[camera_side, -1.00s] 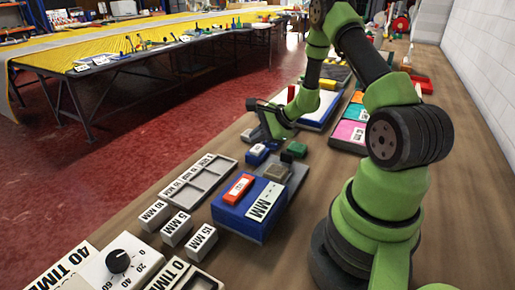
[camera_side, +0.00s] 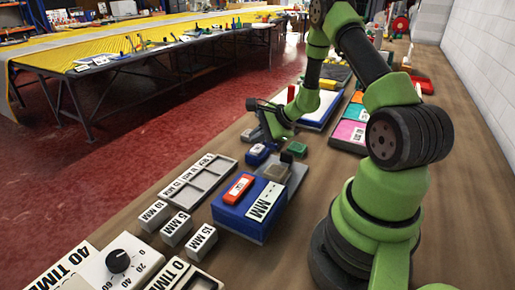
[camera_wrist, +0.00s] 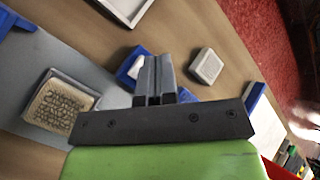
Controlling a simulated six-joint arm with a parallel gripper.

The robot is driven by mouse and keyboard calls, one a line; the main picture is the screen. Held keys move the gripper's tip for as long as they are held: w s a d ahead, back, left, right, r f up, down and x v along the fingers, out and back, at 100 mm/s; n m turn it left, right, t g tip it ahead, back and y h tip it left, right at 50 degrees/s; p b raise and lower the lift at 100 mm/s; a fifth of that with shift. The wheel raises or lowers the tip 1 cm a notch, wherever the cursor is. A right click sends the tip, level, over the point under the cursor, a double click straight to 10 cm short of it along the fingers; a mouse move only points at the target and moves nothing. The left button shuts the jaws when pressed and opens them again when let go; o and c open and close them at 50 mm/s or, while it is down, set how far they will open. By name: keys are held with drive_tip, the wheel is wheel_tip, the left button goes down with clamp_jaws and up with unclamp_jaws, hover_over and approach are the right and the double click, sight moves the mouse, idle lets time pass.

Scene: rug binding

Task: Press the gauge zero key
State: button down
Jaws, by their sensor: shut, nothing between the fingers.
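My gripper (camera_wrist: 155,75) is shut and empty, its fingertips over or beside a small blue block with a pale top (camera_wrist: 130,70) in the wrist view. No marking reads clearly as the gauge zero key, and the fingers hide part of the blue block.
A blue box with an MM label (camera_side: 240,222) stands nearer the camera. A grey compartment tray (camera_side: 205,178) lies to the left. A pale rounded block (camera_wrist: 207,66) sits right of the fingers.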

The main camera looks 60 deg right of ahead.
sight(258, 149)
idle(0.7)
drive_tip(key=shift+f, duration=0.4)
drive_tip(key=shift+f, duration=0.4)
idle(0.5)
drive_tip(key=shift+r, duration=0.85)
drive_tip(key=shift+r, duration=0.1)
drive_tip(key=shift+r, duration=2.35)
